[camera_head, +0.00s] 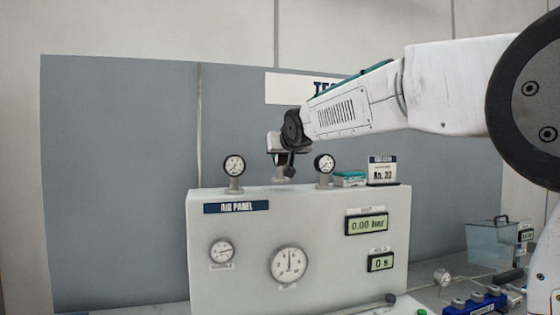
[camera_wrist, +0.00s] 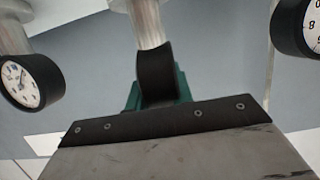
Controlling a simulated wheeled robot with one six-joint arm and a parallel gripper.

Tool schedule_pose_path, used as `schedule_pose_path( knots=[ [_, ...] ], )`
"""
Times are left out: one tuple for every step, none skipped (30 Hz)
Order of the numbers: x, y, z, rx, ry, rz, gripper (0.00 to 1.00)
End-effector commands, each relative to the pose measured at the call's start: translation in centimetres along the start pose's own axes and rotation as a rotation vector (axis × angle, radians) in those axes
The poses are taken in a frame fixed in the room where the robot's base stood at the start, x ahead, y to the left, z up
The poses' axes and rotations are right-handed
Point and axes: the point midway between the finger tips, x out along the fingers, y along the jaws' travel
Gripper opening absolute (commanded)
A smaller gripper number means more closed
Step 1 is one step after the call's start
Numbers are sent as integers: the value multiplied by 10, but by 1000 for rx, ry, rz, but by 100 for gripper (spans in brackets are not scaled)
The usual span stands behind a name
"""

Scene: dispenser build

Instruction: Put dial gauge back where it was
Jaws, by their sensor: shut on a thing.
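My gripper (camera_head: 287,160) is above the air panel's top, between two standing dial gauges. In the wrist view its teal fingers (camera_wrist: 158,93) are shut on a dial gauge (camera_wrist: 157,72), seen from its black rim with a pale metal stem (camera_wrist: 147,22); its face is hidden. In the head view the held gauge is mostly hidden by my gripper, and a short pale stem (camera_head: 281,175) shows below. I cannot tell whether the stem touches the panel. The left standing gauge (camera_head: 234,166) and the right standing gauge (camera_head: 325,165) are upright on stems.
The air panel (camera_head: 200,250) carries two front gauges and two digital readouts. A clear tank (camera_head: 490,243) and blue fittings (camera_head: 476,303) are at the right.

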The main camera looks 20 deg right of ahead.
Motion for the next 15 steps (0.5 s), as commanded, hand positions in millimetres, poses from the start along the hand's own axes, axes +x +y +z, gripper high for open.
schedule_pose_path(
  knots=[
    [1, 0, 8, -1, 1, -1, 0],
    [3, 0, 12, -1, 0, 0, 0],
    [4, 0, 16, -1, 2, -1, 0],
    [5, 0, 18, -1, 3, -1, 0],
    [5, 0, 20, 0, 3, -1, 0],
    [5, 0, 20, 0, 3, -1, 0],
    [5, 0, 20, 0, 4, -1, 0],
    [5, 0, 20, 0, 4, -1, 0],
    [5, 0, 20, 0, 4, -1, 0],
    [5, 0, 20, 0, 4, -1, 0],
    [5, 0, 20, 0, 3, -1, 0],
    [5, 0, 20, 0, 3, -1, 0],
    [6, 0, 21, 0, 3, -1, 0],
    [6, 0, 22, 0, 3, -1, 0],
    [6, 0, 23, -1, 2, -1, 25]
  ],
)
